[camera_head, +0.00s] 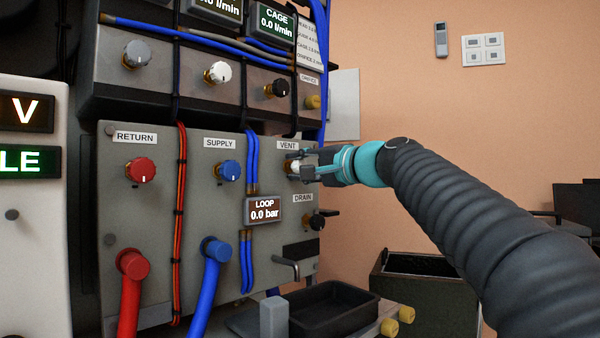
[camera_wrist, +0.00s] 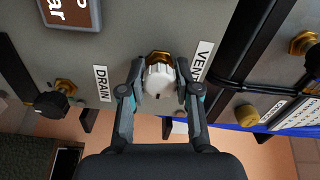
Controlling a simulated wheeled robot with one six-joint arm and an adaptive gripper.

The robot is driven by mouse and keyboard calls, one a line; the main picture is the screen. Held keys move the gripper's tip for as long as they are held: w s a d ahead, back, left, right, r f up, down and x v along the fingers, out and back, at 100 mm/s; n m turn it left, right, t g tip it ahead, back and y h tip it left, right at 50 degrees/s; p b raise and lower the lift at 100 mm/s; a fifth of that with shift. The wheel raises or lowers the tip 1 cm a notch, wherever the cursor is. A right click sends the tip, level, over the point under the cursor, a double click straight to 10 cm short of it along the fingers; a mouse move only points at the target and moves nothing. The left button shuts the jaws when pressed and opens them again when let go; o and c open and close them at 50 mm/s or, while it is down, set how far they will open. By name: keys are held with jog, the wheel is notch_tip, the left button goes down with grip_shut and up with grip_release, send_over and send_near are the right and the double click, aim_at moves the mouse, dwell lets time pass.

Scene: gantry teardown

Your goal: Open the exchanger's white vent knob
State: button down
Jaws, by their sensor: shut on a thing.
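The white vent knob (camera_wrist: 158,80) sits on a brass stem beside the VENT label (camera_wrist: 202,62) in the wrist view. My gripper (camera_wrist: 158,88) has one finger on each side of the knob and is shut on it. A small dark mark shows on the knob's face. In the head view my gripper (camera_head: 297,166) reaches the panel from the right at the VENT label (camera_head: 287,145) and hides most of the knob. The exchanger panel (camera_head: 190,200) is grey. The LOOP display (camera_head: 264,209) reads 0.0 bar.
The black drain knob (camera_head: 318,220) is just below the vent, and shows left of my gripper in the wrist view (camera_wrist: 50,104). A red return knob (camera_head: 141,170) and blue supply knob (camera_head: 229,172) are further left. A black tray (camera_head: 333,308) stands below. Blue hoses (camera_head: 252,160) run nearby.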

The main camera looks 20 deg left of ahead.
jog(key=shift+n, duration=0.3)
jog(key=c, duration=0.8)
grip_release()
jog(key=v, duration=1.2)
jog(key=shift+f, duration=0.1)
